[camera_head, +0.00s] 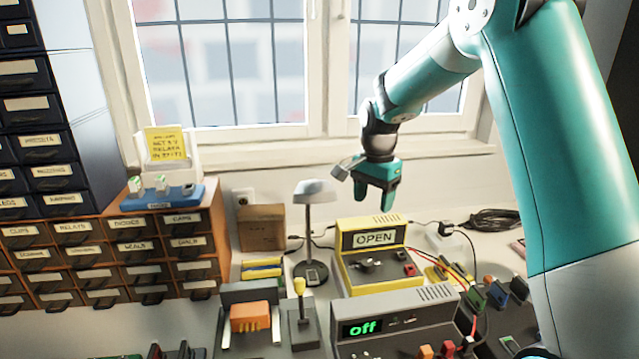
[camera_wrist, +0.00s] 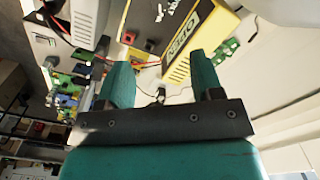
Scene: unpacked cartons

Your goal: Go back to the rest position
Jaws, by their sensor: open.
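My gripper (camera_head: 388,197) hangs in the air, fingers pointing down, above and behind the yellow device (camera_head: 378,273) whose display reads "OPEN". In the wrist view my gripper (camera_wrist: 163,85) shows two teal fingers apart with nothing between them. The yellow device also shows in the wrist view (camera_wrist: 205,45), beyond the fingertips. My gripper touches nothing that I can see.
A grey device (camera_head: 400,322) reading "off" stands in front of the yellow one. A lamp (camera_head: 315,192) stands left of my gripper. Drawer cabinets (camera_head: 110,250) fill the left, and a window (camera_head: 270,70) is behind. Cables (camera_head: 495,220) lie at the right.

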